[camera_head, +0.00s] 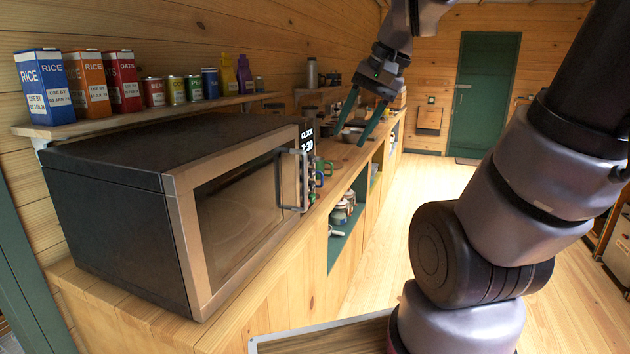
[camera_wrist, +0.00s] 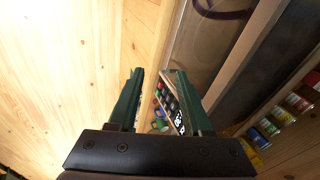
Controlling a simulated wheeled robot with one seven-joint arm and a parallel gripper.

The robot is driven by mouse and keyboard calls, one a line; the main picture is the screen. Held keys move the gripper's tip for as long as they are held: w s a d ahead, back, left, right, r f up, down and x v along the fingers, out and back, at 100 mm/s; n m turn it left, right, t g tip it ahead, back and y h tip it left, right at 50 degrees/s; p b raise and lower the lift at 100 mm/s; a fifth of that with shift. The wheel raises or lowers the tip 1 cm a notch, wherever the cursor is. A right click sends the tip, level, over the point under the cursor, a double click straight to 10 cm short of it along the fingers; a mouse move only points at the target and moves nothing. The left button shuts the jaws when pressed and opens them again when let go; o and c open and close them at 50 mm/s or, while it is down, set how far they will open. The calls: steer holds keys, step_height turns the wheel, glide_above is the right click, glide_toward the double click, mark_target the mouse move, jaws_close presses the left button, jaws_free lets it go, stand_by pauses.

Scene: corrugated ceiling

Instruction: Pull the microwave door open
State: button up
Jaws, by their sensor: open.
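The microwave (camera_head: 110,190) is a dark box with a bronze-coloured front, standing on the wooden counter at the left of the head view. Its door (camera_head: 240,205) looks shut, flush with the front. A grey bar handle (camera_head: 304,182) stands out from the door's right side. My gripper (camera_head: 351,139) is open and empty, with two green fingers, above and beyond the handle and apart from it. In the wrist view my gripper (camera_wrist: 157,72) points towards the microwave front (camera_wrist: 240,58). The control panel (camera_wrist: 166,98) shows between the fingers; the handle is hard to make out there.
A shelf (camera_head: 150,117) with boxes and cans, including a blue rice box (camera_head: 43,88), runs above the microwave. Mugs (camera_head: 322,168) and a bowl (camera_head: 352,134) stand farther along the counter. The floor (camera_head: 395,225) right of the counter is clear. A green door (camera_head: 483,95) is at the back.

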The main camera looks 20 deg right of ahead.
steer(key=w+d+f+m+t+y, duration=0.2)
steer(key=w+d+f+m+y, duration=0.1)
steer(key=w+f+m+y, duration=0.55)
steer(key=w+d+f+m+t+y, duration=0.1)
steer(key=w+d+f+m+y, duration=0.3)
steer(key=w+f+m, duration=0.7)
steer(key=n, duration=0.3)
glide_above(306, 206)
steer(key=shift+w+f+m+y, duration=0.25)
steer(key=shift+w+f, duration=0.15)
jaws_close()
